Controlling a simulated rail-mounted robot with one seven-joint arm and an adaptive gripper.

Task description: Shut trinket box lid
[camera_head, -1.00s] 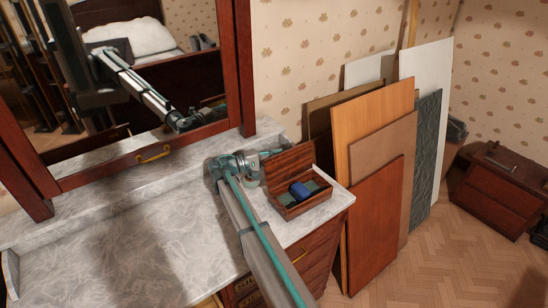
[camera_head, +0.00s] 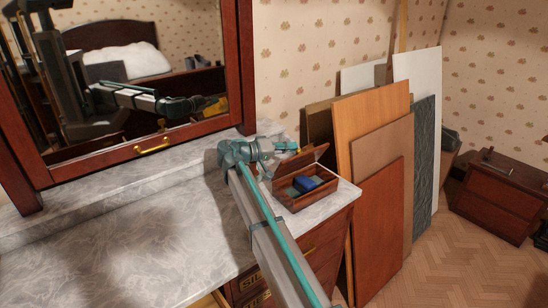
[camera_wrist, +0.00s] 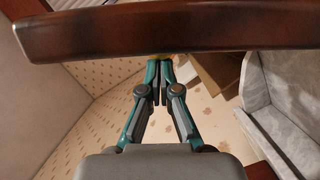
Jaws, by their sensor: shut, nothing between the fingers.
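The wooden trinket box (camera_head: 296,201) stands on the right end of the marble dresser top. Its lid (camera_head: 306,159) is raised and tilted over the open box. A blue item (camera_head: 305,184) lies inside. My gripper (camera_head: 289,147) is at the back of the lid, near its upper edge; whether it touches the lid is not clear. In the wrist view my gripper (camera_wrist: 160,68) has its fingers together with nothing between them. A dark wooden bar crosses the top of that view, hiding the area beyond the fingertips; I cannot tell what it belongs to.
The mirror (camera_head: 150,153) in its dark red frame stands behind the dresser top (camera_head: 110,245), left of my gripper. Several boards (camera_head: 375,215) lean on the wall right of the dresser. A nightstand (camera_head: 497,200) stands farther right. The dresser's left part is clear.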

